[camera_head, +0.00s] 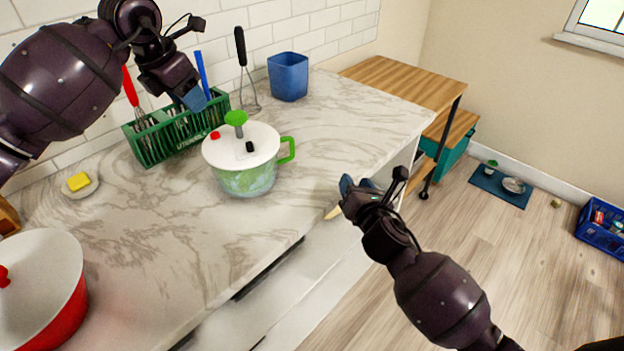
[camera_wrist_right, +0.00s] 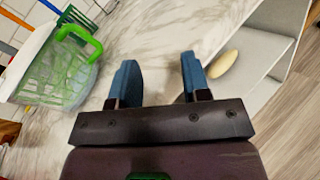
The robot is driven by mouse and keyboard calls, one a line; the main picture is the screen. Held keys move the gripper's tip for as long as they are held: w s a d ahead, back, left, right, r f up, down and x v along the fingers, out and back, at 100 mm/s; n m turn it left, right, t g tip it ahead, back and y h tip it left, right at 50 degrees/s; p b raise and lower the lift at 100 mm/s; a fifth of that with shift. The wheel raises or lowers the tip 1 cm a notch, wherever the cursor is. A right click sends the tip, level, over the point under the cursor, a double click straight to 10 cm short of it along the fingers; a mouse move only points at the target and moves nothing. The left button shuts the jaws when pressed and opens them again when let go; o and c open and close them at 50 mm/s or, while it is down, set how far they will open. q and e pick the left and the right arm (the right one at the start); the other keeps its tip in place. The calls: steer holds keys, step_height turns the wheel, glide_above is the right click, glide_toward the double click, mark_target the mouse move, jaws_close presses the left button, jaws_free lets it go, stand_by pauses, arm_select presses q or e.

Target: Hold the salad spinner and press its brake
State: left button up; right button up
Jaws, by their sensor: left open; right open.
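The salad spinner (camera_head: 246,180) stands upright on the marble counter. It has a clear green-patterned bowl, a white lid (camera_head: 228,150), a green knob (camera_head: 236,118) on top, a red button (camera_head: 215,135), a black button (camera_head: 249,147) and a green side handle (camera_head: 287,150). My left gripper (camera_head: 194,98) is above and behind the spinner's left side, in front of the utensil rack, apart from the spinner. My right gripper (camera_head: 352,190) is open and empty at the counter's front edge, right of the spinner. In the right wrist view the spinner (camera_wrist_right: 55,72) shows at upper left, beyond the blue fingers (camera_wrist_right: 160,82).
A green utensil rack (camera_head: 160,140) stands behind the spinner, with a whisk and other utensils. A blue cup (camera_head: 288,78) is at the back. The marble counter (camera_head: 160,240) is clear in front.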

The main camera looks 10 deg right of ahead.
mark_target(293, 148)
steer(key=a+r+n+y, duration=0.1)
steer(key=a+n, duration=0.1)
steer(key=a, duration=0.1)
steer(key=a+r+n, duration=0.1)
steer(key=a+n, duration=0.1)
steer(key=a, duration=0.1)
steer(key=a+r+n+y, duration=0.1)
steer(key=a+n, duration=0.1)
steer(key=a, duration=0.1)
steer(key=shift+w+a+r+t+y, duration=0.1)
steer(key=shift+a+r+t+y, duration=0.1)
steer(key=shift+a+t+y, duration=0.15)
steer(key=shift+w+a+r, duration=0.1)
steer(key=shift+a, duration=0.1)
steer(key=w, duration=0.3)
steer(key=w+a, duration=0.1)
steer(key=w, duration=0.6)
steer(key=shift+w+a, duration=0.2)
steer(key=shift+a, duration=0.15)
steer(key=shift+c, duration=0.3)
jaws_close()
steer(key=shift+c, duration=0.5)
jaws_free()
